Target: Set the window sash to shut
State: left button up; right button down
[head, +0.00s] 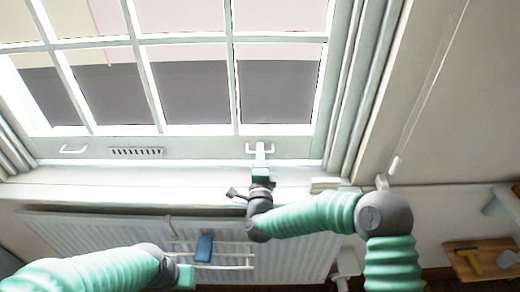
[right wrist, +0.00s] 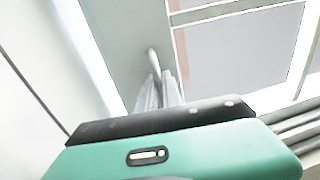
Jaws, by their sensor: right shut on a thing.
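The window sash (head: 205,148) is a white frame with several panes, and its bottom rail runs just above the sill. It has a white pull handle (head: 73,149) at the left and a right-hand pull handle (head: 262,146). My right gripper (head: 260,160) is shut on the right-hand handle. In the right wrist view, the fingers (right wrist: 160,90) close around the handle (right wrist: 152,60) against the pale rail. My left gripper (head: 186,276) is low in the head view, away from the sash; its fingers are not clear. Whether any gap stays under the rail I cannot tell.
A dark vent (head: 136,153) sits on the rail. Below the sill (head: 110,182) is a white radiator (head: 95,232) with a rack (head: 236,250) and a blue item (head: 204,247). A cord (head: 395,165) hangs at right. A wooden shelf (head: 490,262) holds a hammer.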

jog(key=shift+r, duration=0.55)
jog(key=c, duration=1.5)
grip_release()
jog(key=shift+r, duration=0.2)
jog(key=shift+c, duration=0.2)
jog(key=shift+f, duration=0.1)
jog(key=s+f, duration=0.2)
jog(key=s, duration=1.4)
jog(key=shift+s+f+b, duration=0.3)
jog(key=shift+f+b, duration=0.05)
jog(key=shift+b, duration=0.05)
